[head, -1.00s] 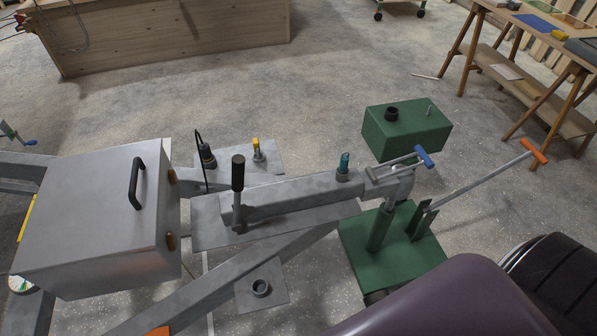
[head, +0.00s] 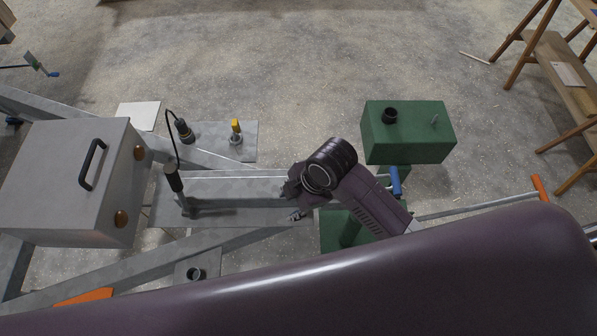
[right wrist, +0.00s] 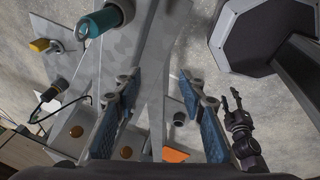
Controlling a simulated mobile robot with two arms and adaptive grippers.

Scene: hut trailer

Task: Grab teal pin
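The teal pin (right wrist: 95,23) shows at the top left of the right wrist view. It is tilted in the picture, with its lower end in a grey round socket (right wrist: 124,9) on the grey trailer bar (right wrist: 150,60). In the head view my right arm hides the pin. My right gripper (head: 291,202) is over the bar in the head view. In the right wrist view its blue-padded fingers (right wrist: 158,85) are spread, with nothing between them; the pin is beyond the left finger, apart from it. My left gripper (right wrist: 231,98) shows small and dark in that view, its fingers apart.
A metal box (head: 70,185) is at left. A green block (head: 410,135), a blue handle (head: 395,180) and an orange handle (head: 540,187) are at right.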

